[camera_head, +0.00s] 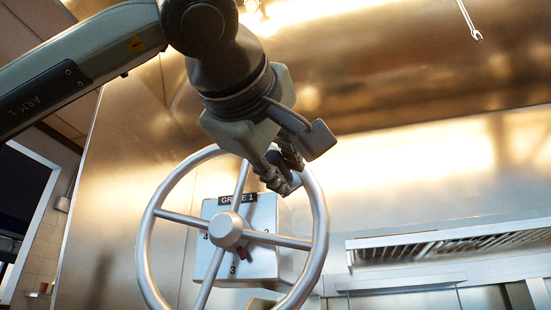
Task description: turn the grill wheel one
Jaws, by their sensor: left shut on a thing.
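The grill wheel (155,205) is a silver ring with spokes and a round hub, in the lower middle of the head view. Behind it is a pale box (262,212) labelled "GRILL 1", with numbers on its face and a small red pointer near the hub. My left arm comes in from the upper left. My left gripper (286,180) is at the wheel's upper right rim and is shut on it. The fingers hide a short part of the rim. My right gripper is not in view.
A stainless steel wall stands behind the wheel. A slatted metal vent (450,243) is at the lower right. A metal hook (476,34) hangs at the upper right. The space right of the wheel looks clear.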

